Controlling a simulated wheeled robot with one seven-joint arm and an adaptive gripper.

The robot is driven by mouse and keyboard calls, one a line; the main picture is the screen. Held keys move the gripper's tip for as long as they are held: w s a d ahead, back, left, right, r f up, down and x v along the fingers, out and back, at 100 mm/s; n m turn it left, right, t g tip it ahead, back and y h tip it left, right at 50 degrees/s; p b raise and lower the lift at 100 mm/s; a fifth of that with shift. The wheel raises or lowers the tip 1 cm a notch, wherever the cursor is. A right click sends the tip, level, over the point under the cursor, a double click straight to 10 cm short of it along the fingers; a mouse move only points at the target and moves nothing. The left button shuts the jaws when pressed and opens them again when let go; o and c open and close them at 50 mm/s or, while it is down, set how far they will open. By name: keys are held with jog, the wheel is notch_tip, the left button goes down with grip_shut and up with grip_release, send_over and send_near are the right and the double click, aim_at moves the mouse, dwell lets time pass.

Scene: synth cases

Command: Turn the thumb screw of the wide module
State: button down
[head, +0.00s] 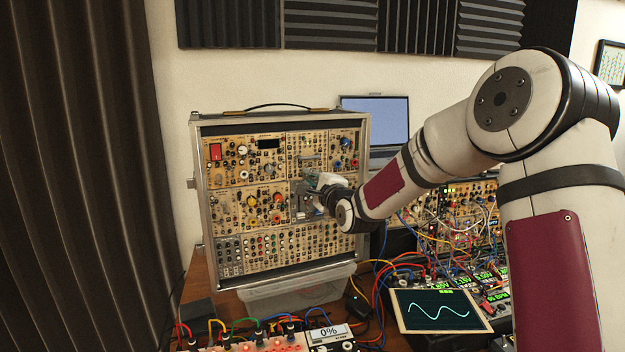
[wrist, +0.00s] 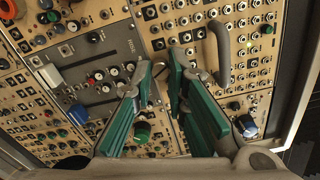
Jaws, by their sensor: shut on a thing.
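The screw is mostly hidden between the fingertips. A pale curved handle (wrist: 221,50) stands out from this panel. I cannot tell for sure which panel is the wide module, or whether the screw has turned.
A grey panel (wrist: 95,75) with knobs and a white lever lies left of the fingers. A laptop (head: 375,122), patch cables and a waveform screen (head: 440,310) are to the right of the case.

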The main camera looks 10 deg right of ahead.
jog(key=c, duration=1.6)
grip_release()
jog(key=shift+o, duration=0.2)
jog(key=shift+s, duration=0.1)
jog(key=s+d, duration=0.1)
jog(key=s, duration=1)
jog(key=shift+s+d, duration=0.35)
